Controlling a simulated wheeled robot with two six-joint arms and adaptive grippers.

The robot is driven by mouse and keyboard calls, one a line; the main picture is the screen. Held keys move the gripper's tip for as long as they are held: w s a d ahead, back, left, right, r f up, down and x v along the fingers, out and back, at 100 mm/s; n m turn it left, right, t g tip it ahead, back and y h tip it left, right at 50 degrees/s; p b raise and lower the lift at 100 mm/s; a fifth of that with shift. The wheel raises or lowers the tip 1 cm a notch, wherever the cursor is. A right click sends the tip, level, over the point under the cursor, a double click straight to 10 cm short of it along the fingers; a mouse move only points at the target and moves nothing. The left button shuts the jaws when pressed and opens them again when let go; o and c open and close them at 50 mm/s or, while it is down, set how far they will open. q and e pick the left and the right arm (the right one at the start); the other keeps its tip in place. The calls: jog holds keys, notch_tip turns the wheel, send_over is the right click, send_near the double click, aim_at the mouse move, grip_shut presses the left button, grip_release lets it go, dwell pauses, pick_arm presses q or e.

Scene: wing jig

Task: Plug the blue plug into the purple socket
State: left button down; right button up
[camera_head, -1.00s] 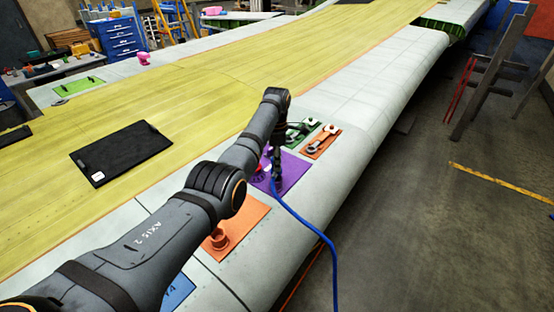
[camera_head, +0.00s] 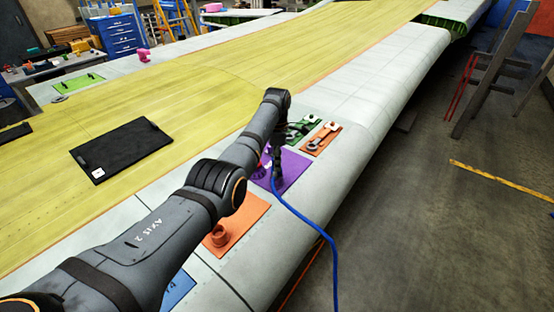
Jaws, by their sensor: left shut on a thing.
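A purple mat (camera_head: 294,172) lies on the pale wing surface near its right edge. A small pink-purple part, perhaps the purple socket (camera_head: 264,166), shows on it, mostly hidden behind my left arm. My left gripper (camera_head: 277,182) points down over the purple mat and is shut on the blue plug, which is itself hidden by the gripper. The plug's blue cable (camera_head: 306,220) runs from the gripper over the wing edge to the floor. Whether plug and socket touch cannot be told. My right gripper is not in view.
An orange mat (camera_head: 250,215) with an orange socket (camera_head: 218,234) lies nearer. A blue mat (camera_head: 178,289) is partly under my arm. Beyond are a green mat (camera_head: 301,131) and an orange mat with tools (camera_head: 322,138). A black panel (camera_head: 122,150) lies left.

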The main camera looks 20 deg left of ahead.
pick_arm(q)
jog(key=shift+f, duration=0.6)
jog(key=c, duration=0.9)
grip_release()
jog(key=shift+r, duration=0.1)
notch_tip(320, 180, up, 12)
jog(key=shift+f, duration=0.1)
